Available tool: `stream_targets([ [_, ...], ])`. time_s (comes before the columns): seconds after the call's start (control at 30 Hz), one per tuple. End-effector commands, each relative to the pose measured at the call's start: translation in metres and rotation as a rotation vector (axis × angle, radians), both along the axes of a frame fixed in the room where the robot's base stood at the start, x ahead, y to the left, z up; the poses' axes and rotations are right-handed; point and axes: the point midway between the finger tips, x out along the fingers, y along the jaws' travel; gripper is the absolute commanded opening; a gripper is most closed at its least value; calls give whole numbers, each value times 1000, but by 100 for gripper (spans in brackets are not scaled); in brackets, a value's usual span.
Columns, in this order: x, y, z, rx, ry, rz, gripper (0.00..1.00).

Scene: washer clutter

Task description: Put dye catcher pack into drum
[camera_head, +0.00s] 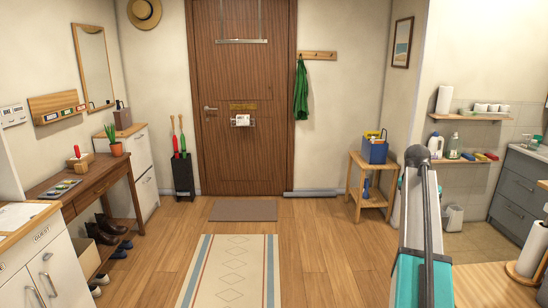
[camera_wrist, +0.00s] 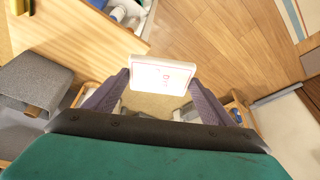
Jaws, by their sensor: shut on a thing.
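The dye catcher pack (camera_wrist: 164,73) is a small white box with red print, seen in the wrist view. My gripper (camera_wrist: 162,82) is shut on it, with one dark finger at each side of the box. The pack is held out in front of the fingers, above the floor. No washer or drum can be made out in either view. In the head view my teal and grey arm stands at the right, and neither the gripper nor the pack shows there.
The wrist view shows a pale wooden top (camera_wrist: 72,42) and a grey box-like thing (camera_wrist: 38,82) at the left. The head view shows a small wooden stand (camera_head: 369,203) with a blue caddy (camera_head: 374,151), and a console table (camera_head: 95,190).

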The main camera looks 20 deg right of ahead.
Motion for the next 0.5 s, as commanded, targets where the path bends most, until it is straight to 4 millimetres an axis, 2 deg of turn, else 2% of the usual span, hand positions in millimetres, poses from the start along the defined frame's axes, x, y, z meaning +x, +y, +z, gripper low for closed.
stream_targets([
  [0.03, 9, 16, -2, 0, 0, 25, 53],
  [0.2, 37, 65, -5, 0, 1, 106, 53],
  [0.5, 76, 154, -10, 0, 0, 256, 53],
])
